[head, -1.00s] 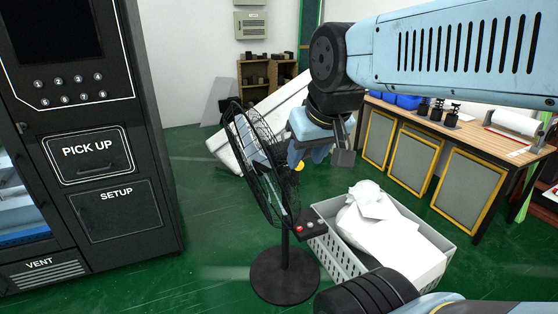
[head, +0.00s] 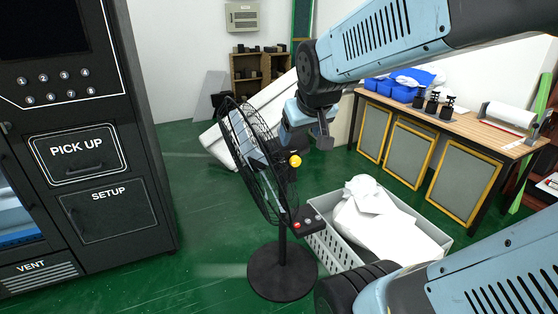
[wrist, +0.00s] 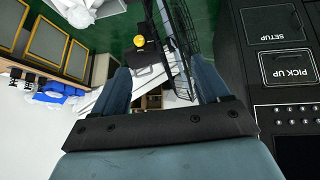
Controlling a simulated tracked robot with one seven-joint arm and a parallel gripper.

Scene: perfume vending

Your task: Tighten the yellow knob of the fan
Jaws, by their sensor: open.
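The black fan (head: 282,225) stands on a round base in the middle of the head view, its wire cage turned to the left. Its yellow knob (head: 295,160) sits at the back of the fan head. In the wrist view, the knob (wrist: 139,40) lies beyond and between the fingers, nearer the left one. The fan cage (wrist: 178,35) also shows there, nearer the right finger. My gripper (wrist: 161,70) is open and empty, with two blue fingers apart.
A black vending machine (head: 95,130) stands left of the fan. A grey crate (head: 330,246) with white bags stands close at the fan's right. A wooden workbench (head: 470,137) is at the right. A white slanted panel (head: 215,143) lies behind the fan.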

